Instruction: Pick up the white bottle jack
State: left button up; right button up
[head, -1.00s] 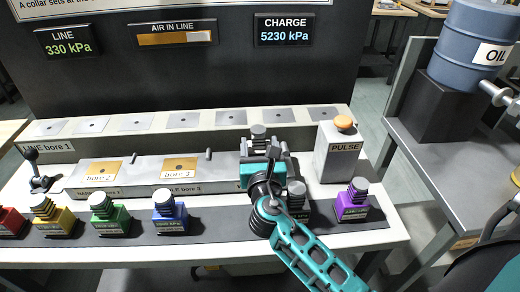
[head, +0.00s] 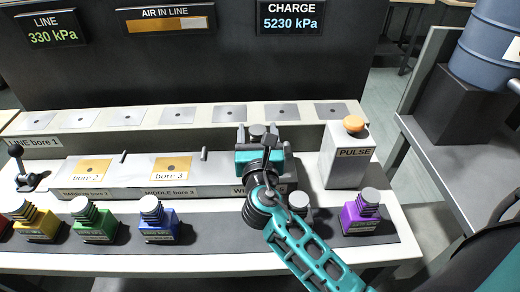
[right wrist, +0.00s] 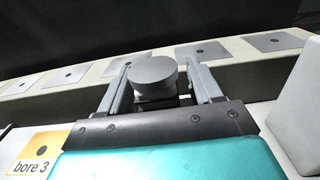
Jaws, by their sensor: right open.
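My right gripper (head: 257,138) is open over the right part of the raised bore block, its fingers pointing toward the back of the bench. A jack with a round grey cap (right wrist: 152,70) stands between its two fingers in the right wrist view; I see no clear contact. The cap also shows past the gripper in the head view (head: 257,129). The jack's body is mostly hidden, so I cannot tell if it is white. Another grey-capped jack (head: 299,197) stands in the front row, partly behind my right arm, its body colour hidden. My left gripper is out of view.
Green (head: 94,221), blue (head: 158,220), yellow (head: 36,224) and purple (head: 362,213) jacks stand along the front strip. A PULSE box (head: 347,163) with an orange button is close right of the gripper. A lever (head: 23,168) stands at left.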

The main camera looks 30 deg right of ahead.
jog(key=shift+r, duration=0.1)
jog(key=c, duration=1.2)
dwell(0.5)
jog(key=shift+r, duration=0.15)
